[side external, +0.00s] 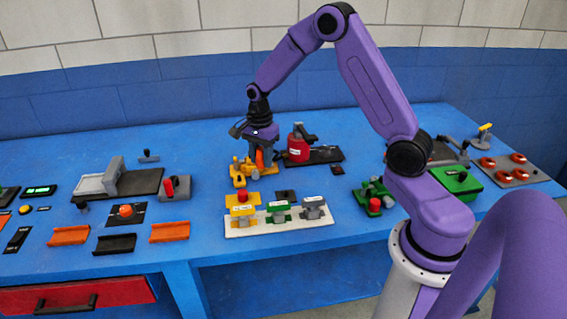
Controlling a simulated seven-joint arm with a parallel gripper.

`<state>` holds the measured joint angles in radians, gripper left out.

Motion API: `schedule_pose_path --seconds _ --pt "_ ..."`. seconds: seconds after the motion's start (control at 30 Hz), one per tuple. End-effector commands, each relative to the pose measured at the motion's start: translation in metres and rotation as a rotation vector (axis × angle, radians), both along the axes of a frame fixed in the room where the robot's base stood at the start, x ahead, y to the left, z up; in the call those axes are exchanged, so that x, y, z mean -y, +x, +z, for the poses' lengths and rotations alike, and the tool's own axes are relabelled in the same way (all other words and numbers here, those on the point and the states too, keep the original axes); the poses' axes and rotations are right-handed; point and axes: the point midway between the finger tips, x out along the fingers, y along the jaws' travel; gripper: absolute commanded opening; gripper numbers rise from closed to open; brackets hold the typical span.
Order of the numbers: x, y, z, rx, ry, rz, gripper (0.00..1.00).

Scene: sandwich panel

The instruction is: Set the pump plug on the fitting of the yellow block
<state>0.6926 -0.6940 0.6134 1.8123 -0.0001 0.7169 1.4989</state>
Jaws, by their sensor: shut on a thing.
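My gripper (263,150) points down at the back middle of the table, just above and behind a low yellow-orange block (243,174). It is shut on a small orange piece (260,158), mostly hidden between the fingers; I cannot tell for sure that this is the pump plug, or whether it touches the yellow block. Nearer the front, a white strip (290,228) bears a yellow labelled piece (243,211), a green one (278,207) and a grey one (313,202). A red knob (242,197) shows behind the yellow labelled piece.
A red canister (298,147) on a dark plate stands just right of my gripper. A green device with a red knob (375,205) is right of the strip. Orange trays (69,235) and a grey-black fixture (118,182) lie left.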

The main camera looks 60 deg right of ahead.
Motion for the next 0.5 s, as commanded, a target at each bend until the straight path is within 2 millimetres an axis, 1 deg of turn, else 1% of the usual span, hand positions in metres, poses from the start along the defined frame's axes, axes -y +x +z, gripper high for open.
schedule_pose_path --seconds 0.03,0.2,0.4,0.5 --pt "0.000 0.013 -0.003 0.000 0.000 -0.008 0.04" --pt "0.003 0.052 -0.011 0.000 0.000 -0.034 0.04" --pt "0.006 0.087 -0.020 0.001 0.000 -0.058 0.04" --pt "0.008 0.098 -0.024 0.001 0.000 -0.069 0.04"
